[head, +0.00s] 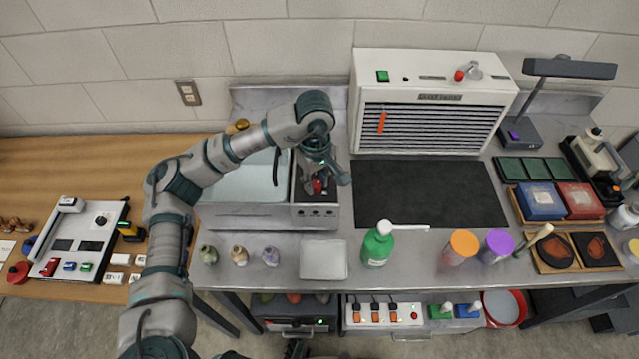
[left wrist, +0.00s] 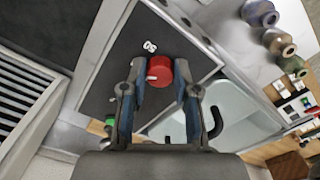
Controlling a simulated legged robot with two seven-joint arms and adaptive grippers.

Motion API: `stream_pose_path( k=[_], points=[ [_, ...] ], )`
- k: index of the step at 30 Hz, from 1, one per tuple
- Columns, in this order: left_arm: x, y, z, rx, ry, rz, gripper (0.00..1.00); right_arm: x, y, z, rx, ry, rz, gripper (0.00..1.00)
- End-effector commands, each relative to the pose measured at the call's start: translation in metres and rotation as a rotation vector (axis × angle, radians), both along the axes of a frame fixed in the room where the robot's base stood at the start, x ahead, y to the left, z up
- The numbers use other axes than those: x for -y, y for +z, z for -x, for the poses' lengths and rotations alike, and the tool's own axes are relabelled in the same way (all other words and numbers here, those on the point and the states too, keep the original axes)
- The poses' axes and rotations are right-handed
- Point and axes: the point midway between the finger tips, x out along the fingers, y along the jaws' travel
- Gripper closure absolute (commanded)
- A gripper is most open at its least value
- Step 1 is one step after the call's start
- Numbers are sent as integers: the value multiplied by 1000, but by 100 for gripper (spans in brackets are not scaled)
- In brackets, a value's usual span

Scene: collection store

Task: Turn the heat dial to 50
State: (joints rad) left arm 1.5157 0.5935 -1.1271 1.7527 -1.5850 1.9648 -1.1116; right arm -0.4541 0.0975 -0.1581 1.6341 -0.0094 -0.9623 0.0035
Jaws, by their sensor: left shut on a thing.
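The heat dial (left wrist: 160,72) is a round red knob with a white pointer mark, on a dark panel (left wrist: 118,72) beside a basin. In the left wrist view its pointer faces left, and a small white number label (left wrist: 150,46) sits above it, too small to read surely. My left gripper (left wrist: 160,84) has one finger on each side of the dial and is shut on it. In the head view my left gripper (head: 320,184) reaches down over the panel, and it mostly hides the red dial (head: 317,187).
The water basin (head: 243,178) lies just left of the panel. A white louvred cabinet (head: 430,62) and a black mat (head: 430,195) are to the right. A green bottle (head: 378,246), a white block (head: 323,260) and small jars (head: 239,255) stand along the front edge.

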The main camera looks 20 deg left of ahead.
Motion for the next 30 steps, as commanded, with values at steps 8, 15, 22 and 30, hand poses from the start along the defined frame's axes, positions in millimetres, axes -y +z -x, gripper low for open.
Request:
stream_pose_path(
  k=[8,15,22,30],
  points=[
    [-2,-2,-3,3,-252,-5,100,-2,34,-15,15,-4,-3,60],
    [-1,-1,-3,3,-480,-4,100,-1,62,-21,23,-7,-4,60],
    [0,0,-3,4,-696,-4,100,-1,83,-23,29,-10,-6,60],
    [2,1,-3,2,-918,-4,100,0,98,-24,32,-11,-7,60]
  ],
)
